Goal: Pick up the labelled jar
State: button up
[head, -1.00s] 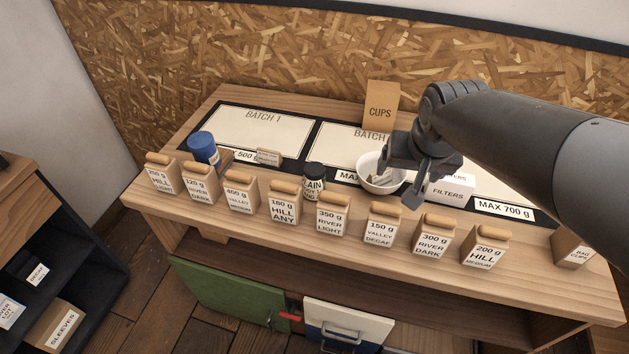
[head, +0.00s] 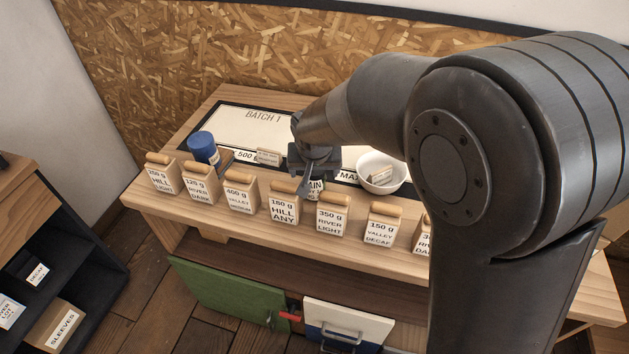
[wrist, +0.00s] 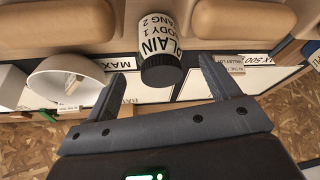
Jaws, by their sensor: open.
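The labelled jar (head: 317,187) has a white label and a black lid. It stands on the counter behind the row of bags, mostly hidden by my gripper in the head view. In the wrist view the jar (wrist: 158,38) shows its label reading "PLAIN", "BODY 1", "TANG 2", with its dark lid towards me. My gripper (head: 310,180) is open, over the jar. In the wrist view my gripper (wrist: 166,64) has one finger to each side of the jar's lid, with gaps between them; nothing is held.
A row of labelled paper bags (head: 284,207) lines the counter's front edge, close to the jar. A white bowl (head: 381,172) stands just right of it. My arm hides the counter's right side.

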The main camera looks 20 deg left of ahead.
jog(key=shift+x, duration=3.2)
jog(key=shift+w+r, duration=0.1)
jog(key=c, duration=1.2)
